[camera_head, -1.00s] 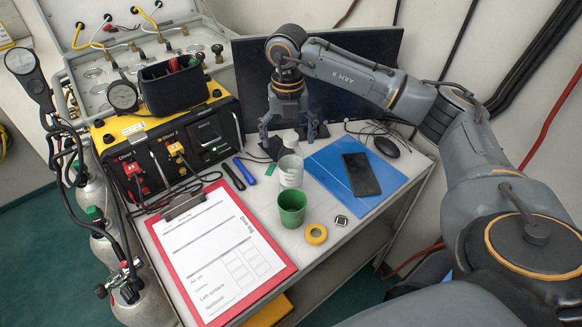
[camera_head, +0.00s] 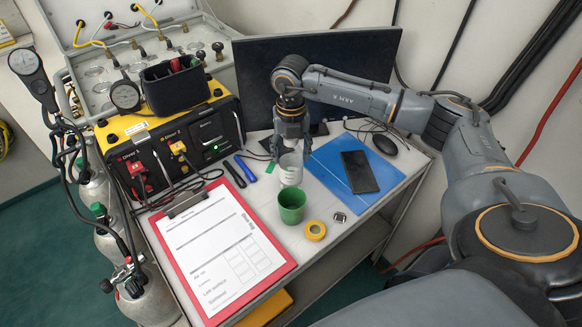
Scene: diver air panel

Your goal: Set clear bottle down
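The clear bottle (camera_head: 290,175) stands upright on the white table, behind the green cup. My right gripper (camera_head: 292,154) comes down over it from above. Its two fingers sit one on each side of the bottle's upper part, closed in against it. The bottle's cap and neck are hidden by the gripper. The bottle's base appears to rest on the tabletop. My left gripper is not in view.
A green cup (camera_head: 292,205) stands just in front of the bottle, with yellow tape (camera_head: 315,231) beside it. A blue folder (camera_head: 335,158) with a phone (camera_head: 360,172) lies right. A red clipboard (camera_head: 288,270) and the yellow air panel (camera_head: 118,129) are left.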

